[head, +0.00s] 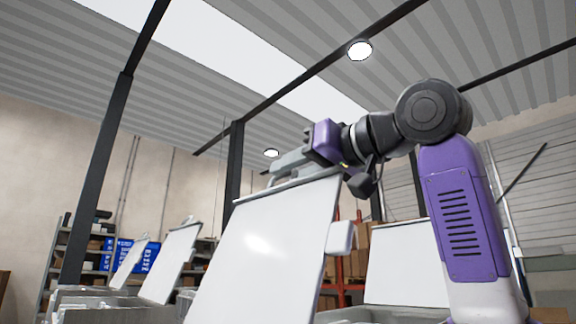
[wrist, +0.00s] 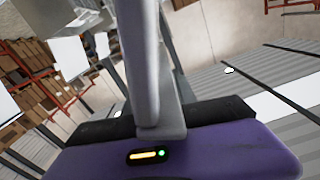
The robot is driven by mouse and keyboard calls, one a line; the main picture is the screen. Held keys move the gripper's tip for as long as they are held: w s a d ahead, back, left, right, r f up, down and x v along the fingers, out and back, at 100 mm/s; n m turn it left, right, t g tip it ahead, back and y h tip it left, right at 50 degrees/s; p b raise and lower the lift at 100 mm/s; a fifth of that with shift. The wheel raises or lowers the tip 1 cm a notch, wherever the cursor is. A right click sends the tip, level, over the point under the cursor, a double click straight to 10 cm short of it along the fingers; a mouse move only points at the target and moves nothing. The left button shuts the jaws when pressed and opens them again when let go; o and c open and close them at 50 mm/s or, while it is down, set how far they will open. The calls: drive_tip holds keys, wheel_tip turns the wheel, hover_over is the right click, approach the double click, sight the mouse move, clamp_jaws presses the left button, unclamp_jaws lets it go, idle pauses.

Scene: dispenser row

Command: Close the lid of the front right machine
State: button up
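The nearest machine has a large white lid (head: 265,250), which stands raised and tilted in the middle of the head view. A thin bar runs along its top edge, and a small pale block sits at its right side. I take it for the front right machine; its body is mostly out of view. My gripper (head: 280,166) is at the top edge of this lid, touching or just above it; I cannot tell which. In the wrist view one pale finger (wrist: 138,60) rises from the purple housing, and the gap between the fingers does not show.
Two more raised white lids (head: 172,262) (head: 130,264) stand at the left, and another lid (head: 405,262) stands behind at the right. Dark posts (head: 100,180) rise behind the row. Shelves with boxes (head: 355,250) stand further back.

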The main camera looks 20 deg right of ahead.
drive_tip(key=shift+w+a, duration=0.2)
drive_tip(key=shift+w, duration=0.45)
clamp_jaws()
idle(1.0)
